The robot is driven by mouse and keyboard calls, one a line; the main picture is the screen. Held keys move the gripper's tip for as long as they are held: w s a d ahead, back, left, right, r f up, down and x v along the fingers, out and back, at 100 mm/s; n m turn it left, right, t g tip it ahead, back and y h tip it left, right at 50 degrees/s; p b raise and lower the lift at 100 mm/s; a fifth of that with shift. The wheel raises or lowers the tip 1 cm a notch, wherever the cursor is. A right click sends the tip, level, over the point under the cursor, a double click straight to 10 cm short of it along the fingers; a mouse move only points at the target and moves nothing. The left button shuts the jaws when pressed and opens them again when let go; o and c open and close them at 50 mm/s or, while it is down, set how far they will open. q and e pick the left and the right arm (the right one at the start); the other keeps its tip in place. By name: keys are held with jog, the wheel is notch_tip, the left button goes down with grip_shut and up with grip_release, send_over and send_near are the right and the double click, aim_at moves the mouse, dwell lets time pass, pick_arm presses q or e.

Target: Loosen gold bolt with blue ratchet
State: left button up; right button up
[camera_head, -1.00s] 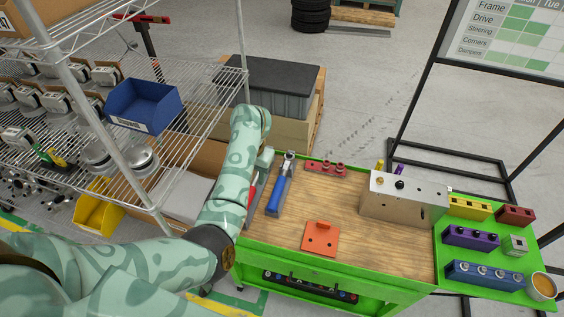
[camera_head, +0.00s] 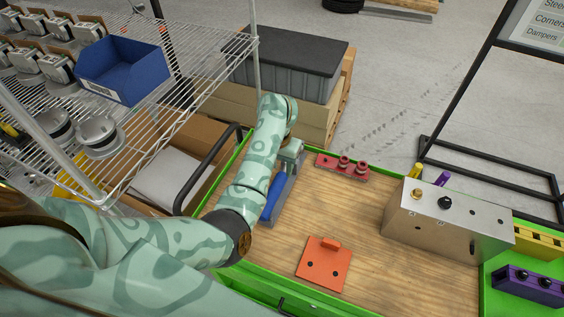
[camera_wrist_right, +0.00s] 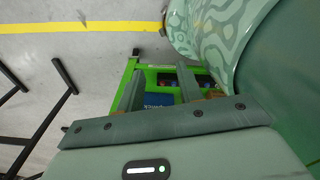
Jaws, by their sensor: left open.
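The blue ratchet (camera_head: 271,203) lies in a grey holder at the left of the wooden tabletop, partly hidden by my left arm. My left gripper (camera_head: 292,152) is open above the ratchet's far end; whether it touches the ratchet is unclear. My right gripper (camera_wrist_right: 159,88) shows only in the right wrist view. Its fingers are apart with nothing between them, seen against the green cart's front.
An orange plate (camera_head: 323,268) lies near the front of the tabletop. A red rail with bosses (camera_head: 342,168) lies at the back. Purple (camera_head: 528,286) and yellow (camera_head: 538,240) holders stand at the right. A wire shelf (camera_head: 205,75) borders the left. The middle tabletop is clear.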

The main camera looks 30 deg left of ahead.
aim_at(278, 181)
pick_arm(q)
notch_tip(278, 181, down, 2)
jog(key=shift+f+b, duration=0.15)
jog(key=shift+b, duration=0.55)
notch_tip(278, 181, down, 7)
jog(key=b, duration=0.5)
jog(key=shift+w+f+b, duration=0.1)
jog(key=shift+f+b, duration=0.05)
jog(key=shift+b, duration=0.3)
pick_arm(e)
notch_tip(278, 181, down, 7)
jog(key=s, duration=0.2)
jog(key=shift+s+a+f+g, duration=0.15)
jog(key=shift+a+f+g, duration=0.05)
jog(key=shift+g, duration=0.1)
jog(key=shift+s, duration=0.1)
pick_arm(q)
jog(key=shift+c, duration=1.2)
grip_shut()
pick_arm(e)
jog(key=shift+s+d, duration=0.15)
